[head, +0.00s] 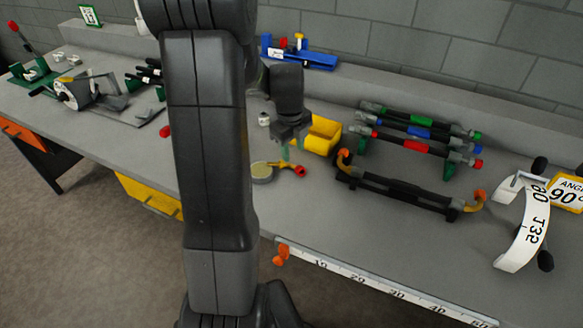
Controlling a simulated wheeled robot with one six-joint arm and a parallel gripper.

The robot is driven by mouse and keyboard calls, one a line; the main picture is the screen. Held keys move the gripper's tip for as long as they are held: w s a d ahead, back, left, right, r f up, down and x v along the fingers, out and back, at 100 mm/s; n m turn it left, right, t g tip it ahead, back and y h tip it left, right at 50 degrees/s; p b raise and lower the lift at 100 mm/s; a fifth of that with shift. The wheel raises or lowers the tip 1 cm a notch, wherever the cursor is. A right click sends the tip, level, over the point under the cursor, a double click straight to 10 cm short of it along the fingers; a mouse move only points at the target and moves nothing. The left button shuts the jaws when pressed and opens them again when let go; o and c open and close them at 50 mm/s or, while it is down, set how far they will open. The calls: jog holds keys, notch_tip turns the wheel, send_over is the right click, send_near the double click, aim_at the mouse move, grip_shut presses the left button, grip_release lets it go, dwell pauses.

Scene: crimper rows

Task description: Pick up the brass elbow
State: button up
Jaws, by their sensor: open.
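My gripper (292,148) hangs above the bench near its middle, its greenish fingertips apart and nothing seen between them. I cannot single out the brass elbow with certainty. An orange-red and yellow piece (292,168) lies on the bench just below the fingertips, beside a round shallow dish (262,173). A small pale fitting (264,119) sits behind, left of the gripper. Orange-yellow curved ends show on a long black bar (405,190) to the right. My arm hides part of the bench to the left.
A yellow bin (323,134) stands just behind the gripper, close to it. A rack of coloured rods (420,134) and a white curved scale (526,235) stand to the right. A blue tool stand (310,58) is at the back. The front bench (340,232) is clear.

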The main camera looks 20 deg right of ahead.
aim_at(295, 166)
jog(key=shift+d+f, duration=0.15)
jog(key=shift+f, duration=1.4)
jog(key=shift+d+f, duration=0.15)
jog(key=shift+f, duration=1.4)
jog(key=shift+w, duration=0.1)
grip_shut()
